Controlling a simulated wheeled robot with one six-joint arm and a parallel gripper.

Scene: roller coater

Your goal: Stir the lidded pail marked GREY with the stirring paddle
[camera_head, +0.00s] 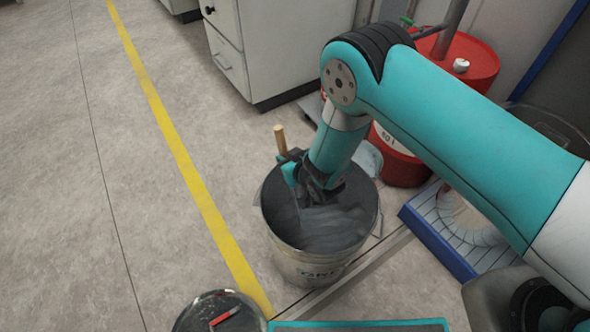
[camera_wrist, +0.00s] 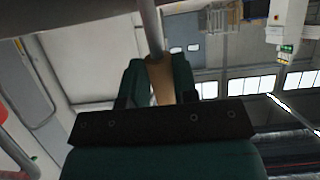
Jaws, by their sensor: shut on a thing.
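The pail (camera_head: 312,268) stands on the floor, open at the top, with dark grey contents inside. Its label is partly visible and reads something like "GRE". My gripper (camera_head: 290,172) is at the pail's mouth, on its upper left side, shut on the stirring paddle. The paddle's wooden handle (camera_head: 280,140) sticks up above the jaws. In the wrist view the handle (camera_wrist: 160,82) sits between both fingers, with the metal shaft (camera_wrist: 150,28) beyond it. The paddle's lower end is hidden by my gripper and the pail.
A dark round top (camera_head: 205,305) with a red-handled tool (camera_head: 225,316) on it is at the bottom edge. A red drum (camera_head: 465,65) and a blue-edged pallet (camera_head: 435,240) stand right of the pail. A white cabinet (camera_head: 280,45) is behind. Floor left of the yellow line (camera_head: 190,170) is clear.

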